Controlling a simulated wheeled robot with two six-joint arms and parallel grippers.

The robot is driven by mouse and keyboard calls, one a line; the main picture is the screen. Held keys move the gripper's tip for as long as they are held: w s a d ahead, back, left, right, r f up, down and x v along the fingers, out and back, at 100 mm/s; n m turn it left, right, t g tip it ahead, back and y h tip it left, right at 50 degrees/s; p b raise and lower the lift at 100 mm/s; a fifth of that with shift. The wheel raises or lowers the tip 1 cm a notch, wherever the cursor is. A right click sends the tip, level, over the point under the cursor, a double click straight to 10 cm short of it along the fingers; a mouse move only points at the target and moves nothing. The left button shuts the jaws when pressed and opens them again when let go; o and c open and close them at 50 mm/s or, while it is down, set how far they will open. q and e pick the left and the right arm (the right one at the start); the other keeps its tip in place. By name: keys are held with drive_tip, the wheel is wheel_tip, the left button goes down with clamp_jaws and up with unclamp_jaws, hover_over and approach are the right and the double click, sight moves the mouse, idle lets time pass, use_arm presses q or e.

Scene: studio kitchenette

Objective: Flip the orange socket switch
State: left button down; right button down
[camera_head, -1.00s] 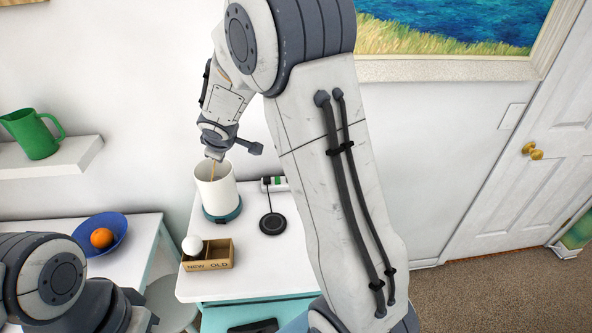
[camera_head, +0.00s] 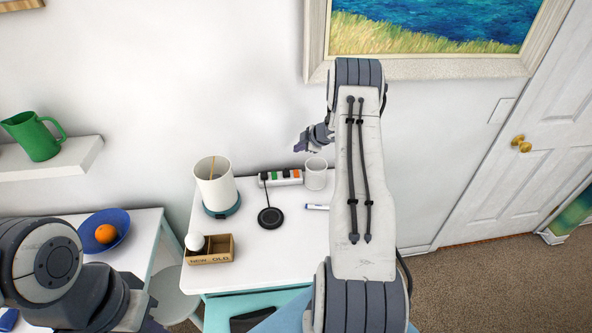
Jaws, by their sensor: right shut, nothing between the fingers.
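A white power strip (camera_head: 280,183) lies at the back of the white table against the wall. It bears small coloured switches: a green one (camera_head: 274,176) and an orange one (camera_head: 296,173) toward the right end. Which way the orange switch is tipped is too small to tell. My right gripper (camera_head: 300,147) is shut and empty, above and behind the strip's right end near the wall, apart from the switch. My left arm (camera_head: 60,270) is at the bottom left; its gripper shows only in part at the lower edge, and its fingers cannot be made out.
A white canister (camera_head: 216,187) stands left of the strip, and a white mug (camera_head: 316,176) just right. A black charging pad (camera_head: 270,218), a blue-capped marker (camera_head: 317,207) and a cardboard box (camera_head: 210,256) with a white ball lie in front. The table's middle is clear.

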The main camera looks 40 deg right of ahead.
drive_tip(key=shift+f, duration=0.15)
drive_tip(key=b, duration=0.7)
hover_over(298, 172)
wheel_tip(298, 172, down, 8)
drive_tip(key=shift+s+r, duration=0.1)
drive_tip(key=shift+r, duration=0.1)
drive_tip(key=shift+f, duration=0.4)
idle(1.3)
drive_tip(key=shift+f, duration=0.4)
drive_tip(key=shift+f+b, duration=0.35)
drive_tip(key=shift+b, duration=0.05)
idle(0.3)
drive_tip(key=shift+r, duration=0.1)
drive_tip(key=shift+r+p, duration=0.7)
drive_tip(key=shift+p, duration=0.1)
